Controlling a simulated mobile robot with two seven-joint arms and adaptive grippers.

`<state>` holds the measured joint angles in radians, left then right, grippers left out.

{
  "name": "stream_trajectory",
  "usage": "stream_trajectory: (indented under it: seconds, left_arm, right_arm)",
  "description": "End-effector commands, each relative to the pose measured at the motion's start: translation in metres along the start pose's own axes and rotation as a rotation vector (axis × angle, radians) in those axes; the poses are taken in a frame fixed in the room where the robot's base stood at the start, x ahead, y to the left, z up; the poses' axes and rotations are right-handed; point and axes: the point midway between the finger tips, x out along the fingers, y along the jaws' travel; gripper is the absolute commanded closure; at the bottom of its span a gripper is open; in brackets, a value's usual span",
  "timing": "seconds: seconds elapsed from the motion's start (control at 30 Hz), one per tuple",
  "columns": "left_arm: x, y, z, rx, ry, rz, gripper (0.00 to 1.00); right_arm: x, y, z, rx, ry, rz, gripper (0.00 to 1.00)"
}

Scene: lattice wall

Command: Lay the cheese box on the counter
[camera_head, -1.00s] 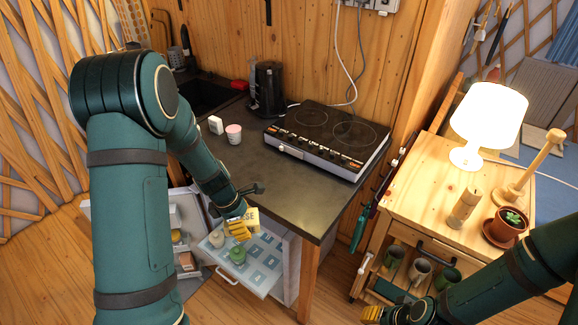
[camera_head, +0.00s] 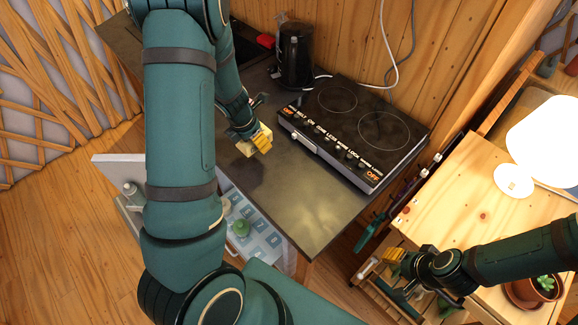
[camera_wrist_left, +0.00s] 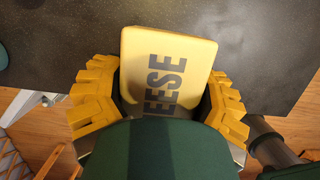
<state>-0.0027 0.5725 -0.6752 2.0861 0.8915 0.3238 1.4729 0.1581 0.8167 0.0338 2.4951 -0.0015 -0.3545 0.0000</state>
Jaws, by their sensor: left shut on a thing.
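The cheese box (camera_head: 248,148) is pale yellow and small in the head view, partly hidden by my left gripper (camera_head: 261,138). In the left wrist view the box (camera_wrist_left: 170,72) shows dark letters "EESE" and sits between the yellow fingers of my left gripper (camera_wrist_left: 160,100), which is shut on it. The dark counter (camera_head: 300,208) is under the box, and a shadow lies near it. The box seems to be just above the top; the exact gap cannot be told. My right gripper (camera_head: 393,256) is by the wooden side table, its finger opening unclear.
A hob (camera_head: 355,125) and a black kettle (camera_head: 295,55) stand at the back of the counter. A lamp (camera_head: 545,145) and a potted plant (camera_head: 535,288) stand on the side table (camera_head: 460,200). An open drawer (camera_head: 262,245) juts out below the counter. The counter's front right is clear.

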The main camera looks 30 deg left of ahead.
Motion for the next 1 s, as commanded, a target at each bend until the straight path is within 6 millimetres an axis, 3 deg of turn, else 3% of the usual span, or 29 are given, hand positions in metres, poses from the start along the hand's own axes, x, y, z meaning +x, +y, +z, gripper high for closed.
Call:
stream_trajectory:
  seconds: [0.2,0.47,0.7,1.0]
  left_arm:
    - [0.041,0.001,-0.013,-0.004,0.003,-0.001,0.78]
    - [0.061,0.0,-0.018,-0.001,0.001,-0.001,0.78]
    - [0.091,0.0,-0.026,-0.003,0.001,-0.002,0.78]
    - [0.092,0.0,-0.026,0.0,0.0,-0.001,0.78]
  right_arm:
    - [0.017,0.007,0.003,0.003,0.001,0.001,0.59]
    - [0.025,0.01,0.004,0.004,0.002,0.002,0.59]
    - [0.041,0.015,0.006,0.004,0.003,0.005,0.59]
    - [0.041,0.015,0.005,0.004,0.003,0.005,0.59]
